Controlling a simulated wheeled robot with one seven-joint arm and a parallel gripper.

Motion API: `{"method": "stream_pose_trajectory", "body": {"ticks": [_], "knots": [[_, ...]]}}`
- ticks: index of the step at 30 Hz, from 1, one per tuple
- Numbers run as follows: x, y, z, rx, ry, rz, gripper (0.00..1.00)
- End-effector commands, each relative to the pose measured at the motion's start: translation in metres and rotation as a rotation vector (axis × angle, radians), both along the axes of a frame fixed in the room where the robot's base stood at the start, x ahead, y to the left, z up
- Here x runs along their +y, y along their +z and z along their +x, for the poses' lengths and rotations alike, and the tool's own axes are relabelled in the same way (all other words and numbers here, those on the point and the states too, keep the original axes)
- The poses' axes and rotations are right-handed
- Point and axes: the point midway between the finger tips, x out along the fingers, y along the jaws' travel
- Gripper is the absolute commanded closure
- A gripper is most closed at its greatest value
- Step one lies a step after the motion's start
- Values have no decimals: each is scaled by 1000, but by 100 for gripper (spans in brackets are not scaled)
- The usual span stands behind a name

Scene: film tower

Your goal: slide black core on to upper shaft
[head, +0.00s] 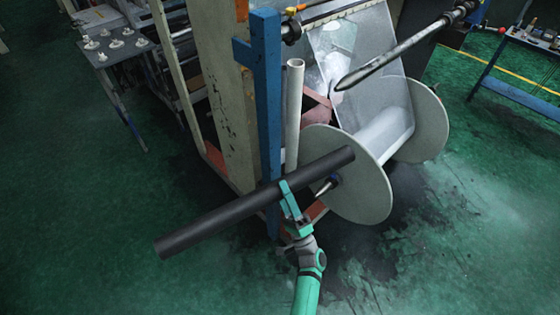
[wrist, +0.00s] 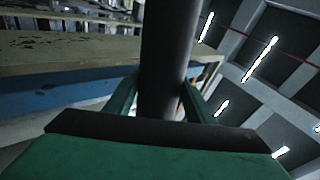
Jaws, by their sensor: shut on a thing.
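The black core (head: 225,214) is a long dark tube, held tilted in the head view, its right end higher than its left. My green gripper (head: 288,192) is shut on it, right of its middle. In the wrist view the core (wrist: 163,60) runs up between the two green fingers (wrist: 160,100). The upper shaft (head: 395,55) is a grey metal rod with a tapered tip, at the upper right of the head view. The core's right end is apart from the shaft, below and left of its tip in the picture.
A large flanged reel (head: 345,175) with clear film stands below the shaft. A white tube (head: 293,115) stands upright beside the blue post (head: 266,110) and beige frame. A table (head: 108,45) with small white parts is at upper left. The green floor at left is clear.

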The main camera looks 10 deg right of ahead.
Motion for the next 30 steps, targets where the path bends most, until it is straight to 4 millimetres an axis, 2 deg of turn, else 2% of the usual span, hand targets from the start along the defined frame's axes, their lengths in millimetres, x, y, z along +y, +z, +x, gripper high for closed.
{"method": "stream_pose_trajectory", "body": {"ticks": [1, 6, 12, 15, 18, 21, 30], "knots": [[-1, 26, -6, -15, 26, -5, 100], [0, 101, -29, -16, 115, -11, 100], [6, 175, -62, 1, 179, -18, 100], [9, 201, -76, 9, 196, -20, 100], [12, 218, -86, 18, 207, -18, 100], [14, 227, -91, 22, 213, -18, 100], [20, 231, -84, 24, 216, -15, 100]]}}
